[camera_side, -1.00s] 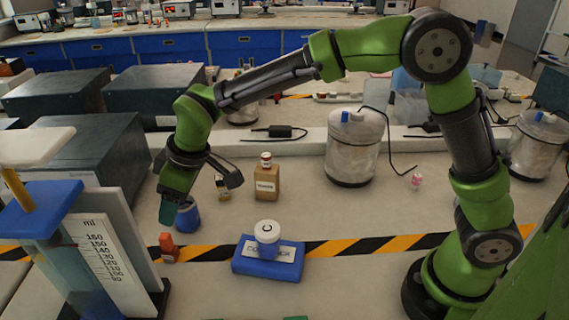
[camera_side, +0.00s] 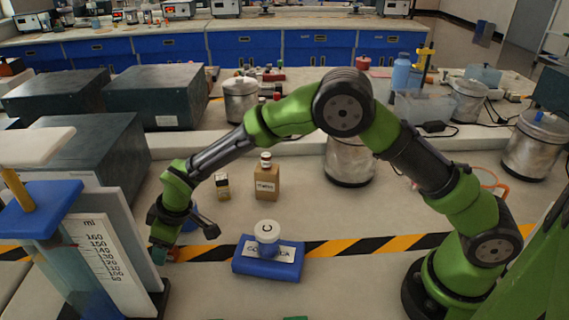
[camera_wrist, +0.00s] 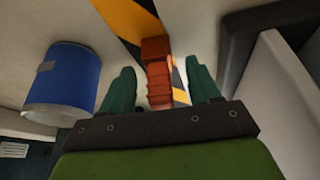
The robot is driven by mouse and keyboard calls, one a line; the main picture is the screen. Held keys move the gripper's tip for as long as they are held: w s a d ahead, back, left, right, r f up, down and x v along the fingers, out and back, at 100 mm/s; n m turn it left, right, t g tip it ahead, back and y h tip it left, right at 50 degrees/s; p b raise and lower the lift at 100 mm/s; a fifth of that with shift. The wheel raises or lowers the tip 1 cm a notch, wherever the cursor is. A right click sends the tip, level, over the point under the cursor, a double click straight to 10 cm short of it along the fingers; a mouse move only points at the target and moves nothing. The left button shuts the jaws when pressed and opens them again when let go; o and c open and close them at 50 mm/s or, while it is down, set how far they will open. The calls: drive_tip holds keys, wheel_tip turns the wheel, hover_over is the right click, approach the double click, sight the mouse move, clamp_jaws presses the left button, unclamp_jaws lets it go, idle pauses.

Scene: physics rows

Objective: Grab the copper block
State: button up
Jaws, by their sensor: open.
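The copper block (camera_wrist: 157,72) is a small reddish-orange ridged piece on the pale worktop over the striped tape. In the wrist view it lies between the two green fingers of my gripper (camera_wrist: 160,85), with a gap on each side. In the side view my gripper (camera_side: 161,255) is low over the tape at the left and hides most of the block (camera_side: 175,254). My gripper is open and holds nothing. Whether a finger touches the block cannot be told.
A blue cylinder (camera_wrist: 68,82) stands left of the fingers in the wrist view. The measuring stand (camera_side: 100,240) is close on the left.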

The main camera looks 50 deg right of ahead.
drive_tip(key=shift+w+a+f, duration=0.1)
drive_tip(key=shift+w+f, duration=0.05)
drive_tip(key=shift+f, duration=0.3)
drive_tip(key=shift+r, duration=0.1)
clamp_jaws()
